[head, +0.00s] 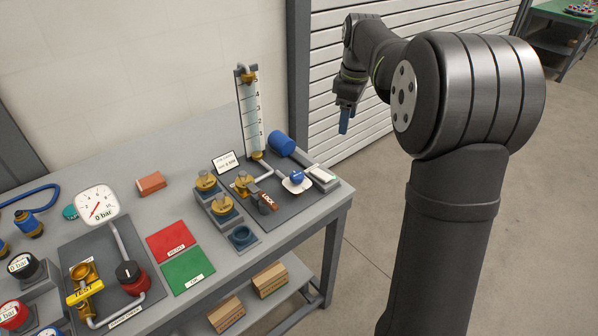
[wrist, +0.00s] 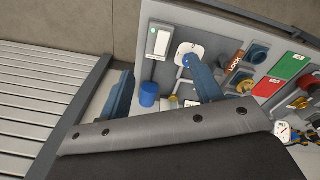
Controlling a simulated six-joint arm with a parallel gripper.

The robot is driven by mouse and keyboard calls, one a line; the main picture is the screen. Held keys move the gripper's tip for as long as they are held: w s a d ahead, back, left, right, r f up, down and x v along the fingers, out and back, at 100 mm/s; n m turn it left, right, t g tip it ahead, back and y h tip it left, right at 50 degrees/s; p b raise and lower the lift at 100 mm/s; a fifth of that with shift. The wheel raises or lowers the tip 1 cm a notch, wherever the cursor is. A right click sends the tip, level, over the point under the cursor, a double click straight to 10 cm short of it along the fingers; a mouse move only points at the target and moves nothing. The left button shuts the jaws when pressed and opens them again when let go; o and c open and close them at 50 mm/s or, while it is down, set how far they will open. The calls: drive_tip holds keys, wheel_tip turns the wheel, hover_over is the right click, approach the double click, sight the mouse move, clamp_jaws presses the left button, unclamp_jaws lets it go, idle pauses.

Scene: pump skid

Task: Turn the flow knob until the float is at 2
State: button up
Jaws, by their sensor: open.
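The likely flow knob is a blue knob (head: 297,175) on a white dial plate at the right of the pump skid panel. In the wrist view its white plate (wrist: 190,49) shows beyond my right finger, which partly covers the knob. The clear flow tube (head: 251,115) stands upright behind, with a numbered scale between brass fittings. I cannot make out the float's height. My gripper (head: 344,121) has blue fingers, open and empty, pointing down. It hangs beyond the bench's right end, above and apart from the knob. Both fingers also show in the wrist view (wrist: 163,87).
A blue motor-like cylinder (head: 281,143) stands by the tube. A red LOCK tag (head: 267,202) and brass valves (head: 206,181) lie left of the knob. A red mat (head: 171,241) and green mat (head: 188,270) are further left. Space right of the bench is free.

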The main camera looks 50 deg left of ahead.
sight(297, 174)
drive_tip(key=s+a+f+n, duration=0.2)
drive_tip(key=s+a+n, duration=0.1)
drive_tip(key=s+a, duration=0.65)
drive_tip(key=shift+h, duration=0.4)
drive_tip(key=f, duration=1.1)
drive_tip(key=d+f, duration=0.1)
drive_tip(key=f, duration=0.5)
drive_tip(key=c, duration=1)
